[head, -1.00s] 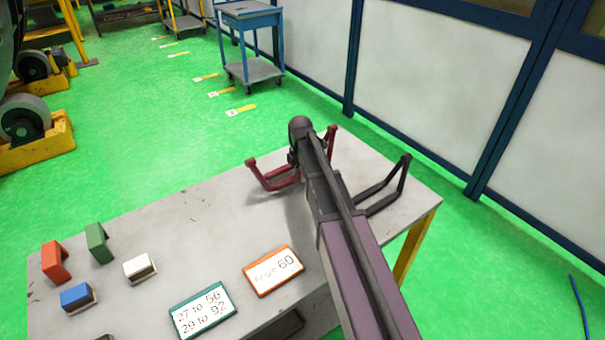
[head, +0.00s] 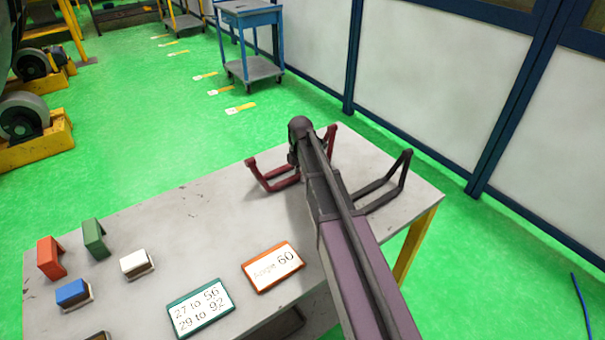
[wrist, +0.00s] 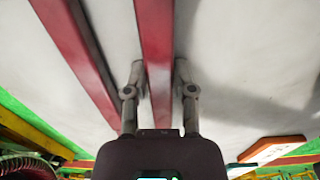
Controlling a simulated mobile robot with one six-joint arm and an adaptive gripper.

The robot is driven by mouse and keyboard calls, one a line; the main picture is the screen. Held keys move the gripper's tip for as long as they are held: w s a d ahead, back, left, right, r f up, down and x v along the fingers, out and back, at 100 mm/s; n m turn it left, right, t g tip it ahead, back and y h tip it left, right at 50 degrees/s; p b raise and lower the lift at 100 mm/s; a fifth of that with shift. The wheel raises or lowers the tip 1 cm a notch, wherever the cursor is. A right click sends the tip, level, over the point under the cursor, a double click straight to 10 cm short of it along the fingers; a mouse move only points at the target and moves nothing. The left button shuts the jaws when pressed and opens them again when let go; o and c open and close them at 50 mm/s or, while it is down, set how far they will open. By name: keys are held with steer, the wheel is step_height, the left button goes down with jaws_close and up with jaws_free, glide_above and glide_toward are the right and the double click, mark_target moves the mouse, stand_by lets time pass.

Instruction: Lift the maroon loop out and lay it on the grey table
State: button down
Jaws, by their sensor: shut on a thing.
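The maroon loop (head: 268,181) is at the far end of the grey table (head: 215,210), partly hidden behind my arm in the head view. It seems to rest on or just above the tabletop; I cannot tell which. In the wrist view my gripper (wrist: 160,80) has one finger on each side of a bar of the maroon loop (wrist: 155,35) and is shut on it. A second maroon bar (wrist: 75,45) runs to its left. In the head view the fingers are hidden behind my arm.
A black loop (head: 385,185) lies right of my arm. An orange-framed sign (head: 273,268) and a green-framed sign (head: 201,308) lie nearer. Red (head: 50,258), green (head: 95,238), blue (head: 73,293) and white (head: 136,264) pieces are at left. The table middle is clear.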

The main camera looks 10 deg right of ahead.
steer(key=shift+c, duration=1.8)
jaws_free()
steer(key=o, duration=0.4)
steer(key=shift+c, duration=0.2)
steer(key=shift+s, duration=0.1)
steer(key=shift+r, duration=0.15)
steer(key=shift+r+p, duration=4.4)
steer(key=shift+p, duration=0.1)
